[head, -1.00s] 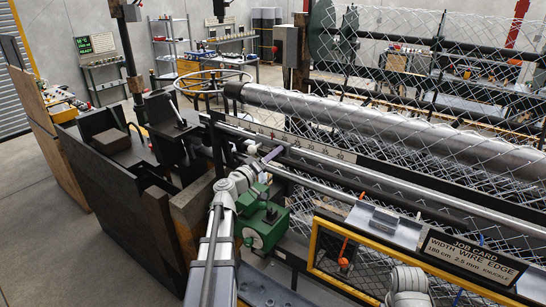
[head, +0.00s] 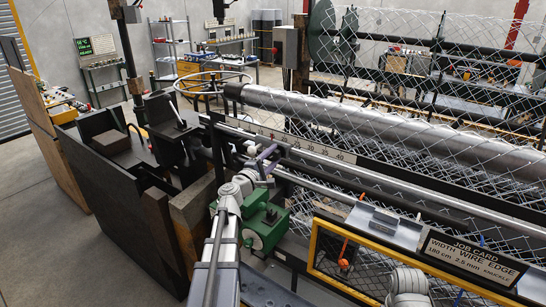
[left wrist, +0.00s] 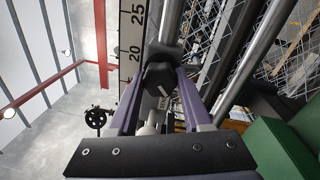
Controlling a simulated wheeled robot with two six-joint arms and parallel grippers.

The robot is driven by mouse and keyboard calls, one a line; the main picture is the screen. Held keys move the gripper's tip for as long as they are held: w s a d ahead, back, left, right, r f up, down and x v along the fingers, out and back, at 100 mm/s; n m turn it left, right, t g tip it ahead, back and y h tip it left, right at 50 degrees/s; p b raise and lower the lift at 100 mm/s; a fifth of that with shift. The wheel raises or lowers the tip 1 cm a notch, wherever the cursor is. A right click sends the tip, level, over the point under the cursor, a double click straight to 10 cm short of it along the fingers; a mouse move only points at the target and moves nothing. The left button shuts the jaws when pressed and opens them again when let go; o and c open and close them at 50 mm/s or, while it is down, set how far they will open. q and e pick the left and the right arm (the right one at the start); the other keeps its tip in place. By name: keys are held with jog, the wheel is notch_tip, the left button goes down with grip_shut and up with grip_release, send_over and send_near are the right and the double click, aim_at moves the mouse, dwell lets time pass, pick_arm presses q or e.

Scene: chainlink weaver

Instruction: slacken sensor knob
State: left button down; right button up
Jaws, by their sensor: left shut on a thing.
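The sensor knob (left wrist: 159,77) is a black, lobed knob with a pale line on it, in the middle of the left wrist view. My left gripper (left wrist: 160,84) has one purple finger on each side of it and is shut on it. In the head view my left gripper (head: 266,158) is at the scale rail, above the green machine part. The knob is too small and covered by the fingers to make out there. The numbered scale (left wrist: 132,45) runs beside the knob. My right gripper is not in view.
The green machine block (head: 263,226) stands just below my left wrist. Long bars and wire mesh (head: 400,155) stretch away to the right. A yellow-framed guard (head: 345,258) and the job card (head: 474,255) stand at the front right.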

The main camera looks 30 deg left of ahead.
pick_arm(q)
jog(key=n, duration=0.4)
jog(key=shift+a+r, duration=0.1)
jog(key=n+y+p, duration=0.1)
jog(key=n, duration=0.7)
jog(key=shift+g+p, duration=0.3)
jog(key=shift+g, duration=0.1)
jog(key=shift+n, duration=1.7)
jog(key=shift+c, duration=1.8)
grip_release()
jog(key=shift+s, duration=0.1)
